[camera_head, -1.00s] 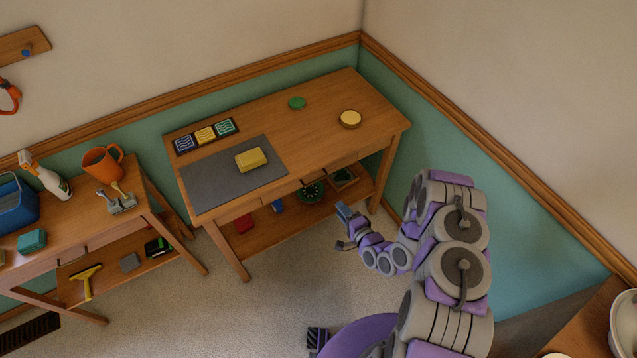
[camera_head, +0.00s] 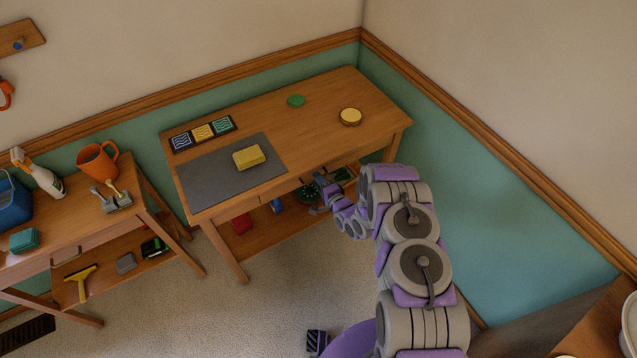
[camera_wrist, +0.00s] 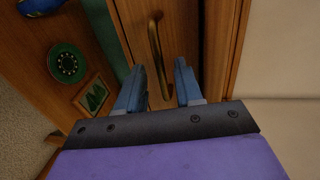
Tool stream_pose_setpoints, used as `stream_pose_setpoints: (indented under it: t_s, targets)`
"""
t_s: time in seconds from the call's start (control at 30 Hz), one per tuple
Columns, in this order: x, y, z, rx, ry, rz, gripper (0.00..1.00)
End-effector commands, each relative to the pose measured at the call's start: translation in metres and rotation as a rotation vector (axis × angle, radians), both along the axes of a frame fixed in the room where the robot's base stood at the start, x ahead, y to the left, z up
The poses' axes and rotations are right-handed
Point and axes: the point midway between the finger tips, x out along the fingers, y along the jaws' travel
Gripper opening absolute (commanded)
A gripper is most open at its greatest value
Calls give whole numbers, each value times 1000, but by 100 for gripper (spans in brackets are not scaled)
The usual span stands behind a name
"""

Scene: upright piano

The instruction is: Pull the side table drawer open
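The side table (camera_head: 331,97) is wooden and stands in the corner. Its drawer front (camera_wrist: 182,38) fills the middle of the wrist view, with a brass bar handle (camera_wrist: 156,50) on it. The drawer looks closed. My gripper (camera_wrist: 158,80) is open, its two blue fingers pointing at the drawer front. The handle lies between the fingers in the picture, nearer the left one; I cannot tell whether they touch it. In the head view my gripper (camera_head: 318,186) is at the table's front edge and hides the handle.
A yellow block (camera_head: 248,157) lies on a grey mat (camera_head: 215,178) on the tabletop. The lower shelf holds a green round item (camera_wrist: 67,64) and a framed green picture (camera_wrist: 95,94). A second wooden table (camera_head: 75,232) stands at left.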

Motion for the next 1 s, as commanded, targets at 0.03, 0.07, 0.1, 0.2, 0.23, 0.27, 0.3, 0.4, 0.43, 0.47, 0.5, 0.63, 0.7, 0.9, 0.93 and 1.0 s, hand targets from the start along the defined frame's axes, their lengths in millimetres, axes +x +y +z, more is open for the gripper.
stream_pose_setpoints:
  t_s: [0.03, 0.07, 0.1, 0.2, 0.23, 0.27, 0.3, 0.4, 0.43, 0.47, 0.5, 0.63, 0.7, 0.9, 0.93, 1.0]
  targets:
    - [2, 2, -1, 0, -1, 1, 35]
    - [3, 3, -1, 1, -1, 1, 35]
    - [4, 3, -1, 1, -1, 0, 35]
    - [5, 4, -1, 0, 0, 0, 35]
    - [5, 4, -1, 0, 0, 0, 35]
    - [5, 4, -1, 0, 0, 0, 35]
    - [5, 4, -1, 0, 0, 0, 35]
    - [5, 4, -1, 0, 0, 0, 34]
    - [5, 4, -1, 0, 0, 0, 32]
    - [5, 4, -1, 0, 0, 0, 29]
    - [5, 4, -1, -1, 1, 0, 25]
    - [5, 4, -1, -1, 1, 0, 12]
    - [5, 4, -2, -1, 1, 0, 6]
    - [5, 4, -2, -1, 2, 0, 0]
    - [5, 4, -2, -1, 2, 0, 0]
    - [5, 4, -3, -2, 2, 0, 0]
